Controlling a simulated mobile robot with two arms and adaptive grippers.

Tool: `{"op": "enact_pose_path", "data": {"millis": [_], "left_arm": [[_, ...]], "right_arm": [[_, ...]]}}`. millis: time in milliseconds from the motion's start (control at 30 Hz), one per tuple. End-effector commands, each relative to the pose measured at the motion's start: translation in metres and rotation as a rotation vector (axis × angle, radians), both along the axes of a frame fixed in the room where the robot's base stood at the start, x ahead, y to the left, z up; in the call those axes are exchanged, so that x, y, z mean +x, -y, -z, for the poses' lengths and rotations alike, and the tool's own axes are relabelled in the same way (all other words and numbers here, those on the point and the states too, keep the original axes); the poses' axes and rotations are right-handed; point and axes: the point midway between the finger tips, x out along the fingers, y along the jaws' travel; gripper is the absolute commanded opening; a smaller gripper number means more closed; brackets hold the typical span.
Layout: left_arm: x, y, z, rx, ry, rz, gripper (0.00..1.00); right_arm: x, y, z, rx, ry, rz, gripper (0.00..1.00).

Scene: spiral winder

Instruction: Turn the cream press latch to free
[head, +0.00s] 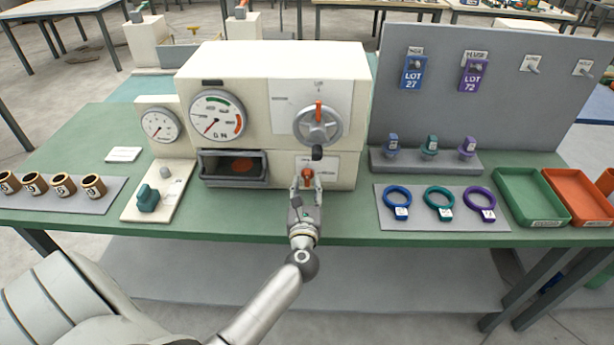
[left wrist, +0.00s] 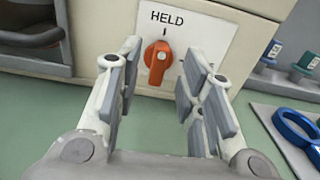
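The cream press (head: 275,75) stands on the green bench. Its latch (head: 307,176) is a small orange-red knob on a white plate low on the right of the front. In the left wrist view the latch (left wrist: 158,62) sits below the word HELD and a short tick mark, its ridge roughly upright. My left gripper (head: 306,188) comes from the front and is open in front of the latch. In the left wrist view its fingers (left wrist: 160,80) stand apart on either side of the knob, with gaps and nothing between the pads. My right gripper is in neither view.
Above the latch are a dark knob (head: 317,153) and a grey handwheel (head: 318,125). A drawer-like opening (head: 233,167) is left of the latch. Coloured rings lie on a grey mat (head: 420,222) to the right, with trays (head: 530,196) beyond.

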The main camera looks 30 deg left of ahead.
Motion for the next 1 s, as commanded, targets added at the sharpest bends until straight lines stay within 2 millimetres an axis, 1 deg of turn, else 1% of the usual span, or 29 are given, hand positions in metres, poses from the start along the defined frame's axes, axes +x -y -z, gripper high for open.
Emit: {"op": "enact_pose_path", "data": {"millis": [33, 100, 300, 633, 667, 933, 1000], "left_arm": [[0.008, -0.005, -0.002, 0.003, 0.001, 0.001, 0.36], [0.017, -0.01, -0.002, 0.003, -0.001, 0.001, 0.36], [0.032, -0.019, 0.0, 0.002, -0.001, 0.002, 0.36], [0.035, -0.021, 0.001, 0.002, -0.001, 0.002, 0.36], [0.035, -0.021, 0.001, 0.002, -0.001, 0.002, 0.34], [0.035, -0.021, 0.0, 0.002, -0.001, 0.002, 0.0], [0.035, -0.021, 0.0, 0.002, -0.001, 0.002, 0.0]], "right_arm": [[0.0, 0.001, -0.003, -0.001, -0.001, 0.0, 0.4], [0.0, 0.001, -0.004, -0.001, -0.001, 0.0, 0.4], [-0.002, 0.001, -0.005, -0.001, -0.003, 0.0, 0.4], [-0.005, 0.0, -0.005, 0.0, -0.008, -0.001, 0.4], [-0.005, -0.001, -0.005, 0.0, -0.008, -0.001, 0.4], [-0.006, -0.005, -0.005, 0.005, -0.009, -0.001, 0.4], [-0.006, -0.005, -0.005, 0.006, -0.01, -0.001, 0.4]]}}
